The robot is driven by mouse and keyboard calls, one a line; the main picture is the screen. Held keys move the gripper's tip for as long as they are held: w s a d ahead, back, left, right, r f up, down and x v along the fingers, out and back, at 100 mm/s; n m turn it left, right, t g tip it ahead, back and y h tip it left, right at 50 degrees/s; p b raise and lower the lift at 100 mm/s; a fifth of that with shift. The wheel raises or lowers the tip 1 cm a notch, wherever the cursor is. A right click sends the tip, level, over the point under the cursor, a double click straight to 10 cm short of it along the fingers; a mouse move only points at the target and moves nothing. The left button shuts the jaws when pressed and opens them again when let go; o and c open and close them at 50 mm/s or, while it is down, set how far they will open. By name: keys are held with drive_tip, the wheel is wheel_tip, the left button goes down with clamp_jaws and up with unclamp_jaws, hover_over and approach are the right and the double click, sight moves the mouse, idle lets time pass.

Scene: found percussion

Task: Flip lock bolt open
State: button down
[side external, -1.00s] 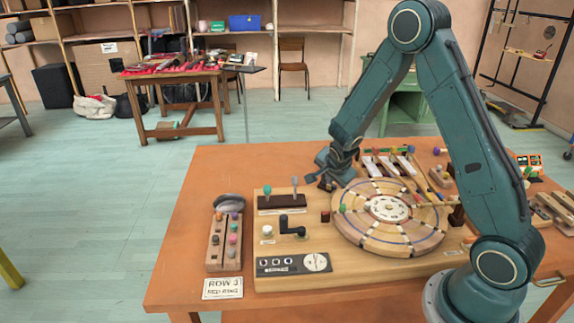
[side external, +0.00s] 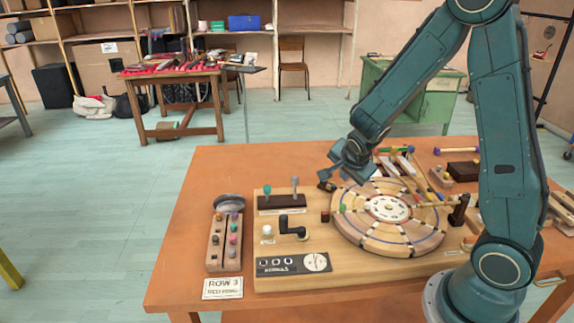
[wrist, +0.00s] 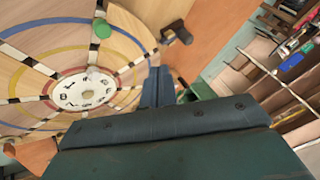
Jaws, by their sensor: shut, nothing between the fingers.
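A small dark lock bolt piece (side external: 326,186) sits on the wooden board at the upper left edge of the round segmented wheel (side external: 388,245). In the wrist view the bolt (wrist: 177,34) shows as a dark block with a brownish end, right of the green peg (wrist: 101,28). I cannot tell clearly whether the bolt is open. My gripper (side external: 326,175) is just above the bolt in the side view, apart from it as far as I can see. In the wrist view my fingers (wrist: 156,86) are shut and empty, pointing toward the wheel's rim and the bolt.
The board also carries two levers on a dark base (side external: 282,203), a black crank (side external: 292,227) and a dial panel (side external: 293,264). A peg rack (side external: 226,240) stands left of the board. Coloured-headed mallets (side external: 400,165) lie behind the wheel. The orange tabletop (side external: 235,165) is bare at the back left.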

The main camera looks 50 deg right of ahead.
drive_tip(key=shift+v, duration=1.25)
drive_tip(key=s+a+r+n+y, duration=0.5)
drive_tip(key=s+a+r+n, duration=0.9)
drive_tip(key=s+n, duration=0.4)
drive_tip(key=shift+r+n+t+y, duration=0.3)
drive_tip(key=shift+r+n+t, duration=0.1)
drive_tip(key=shift+r+n, duration=0.1)
drive_tip(key=shift+a, duration=0.15)
